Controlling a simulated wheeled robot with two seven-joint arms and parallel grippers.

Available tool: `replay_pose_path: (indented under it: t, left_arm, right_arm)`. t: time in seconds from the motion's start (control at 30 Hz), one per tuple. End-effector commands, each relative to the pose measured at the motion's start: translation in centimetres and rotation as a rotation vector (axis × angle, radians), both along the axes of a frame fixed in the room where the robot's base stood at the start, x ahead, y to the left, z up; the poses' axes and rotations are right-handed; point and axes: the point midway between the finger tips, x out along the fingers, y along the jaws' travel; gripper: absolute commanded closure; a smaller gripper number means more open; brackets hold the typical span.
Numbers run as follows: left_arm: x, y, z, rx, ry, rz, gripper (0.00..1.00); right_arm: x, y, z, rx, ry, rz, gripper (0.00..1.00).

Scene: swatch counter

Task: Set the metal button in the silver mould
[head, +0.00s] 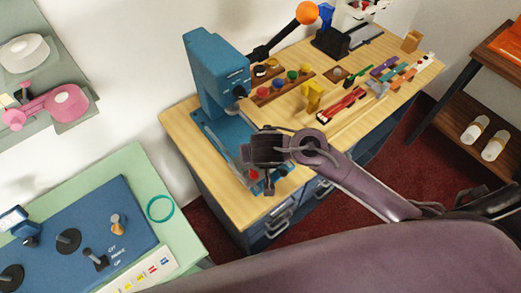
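My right gripper (262,178) hangs over the front part of the wooden counter, beside the blue press (215,80). Its wrist and palm cover much of the fingers, so I cannot tell whether it is open or shut, or whether it holds anything. A small red spot shows by the fingers, too small to name. I cannot make out the metal button or the silver mould; they may be hidden behind the gripper or too small to tell. A wooden tray (285,98) with small round coloured pieces lies right of the press. My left gripper is not in view.
The wooden counter (190,133) also holds a yellow object (313,97), a red tool (342,105) and several coloured pieces at the back right. An orange ball (306,13) tops the press's lever. A green table (130,163) with a blue panel stands at the left.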

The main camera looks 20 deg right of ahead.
Motion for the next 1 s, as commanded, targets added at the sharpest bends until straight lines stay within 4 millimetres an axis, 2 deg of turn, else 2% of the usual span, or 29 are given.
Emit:
replay_pose_path:
  t: [0.47,0.5,0.67,1.0]
  left_arm:
    - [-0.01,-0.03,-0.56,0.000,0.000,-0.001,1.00]
    - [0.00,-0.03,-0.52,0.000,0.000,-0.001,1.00]
    - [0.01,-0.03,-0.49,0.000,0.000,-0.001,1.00]
    - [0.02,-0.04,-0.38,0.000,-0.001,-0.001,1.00]
  right_arm:
    - [0.00,-0.01,-0.66,0.000,0.000,-0.001,0.99]
    - [-0.01,-0.01,-0.61,0.000,0.000,-0.001,0.76]
    - [-0.01,-0.01,-0.59,0.000,0.000,0.000,0.55]
    - [-0.18,0.09,-0.22,0.002,0.000,0.000,0.53]
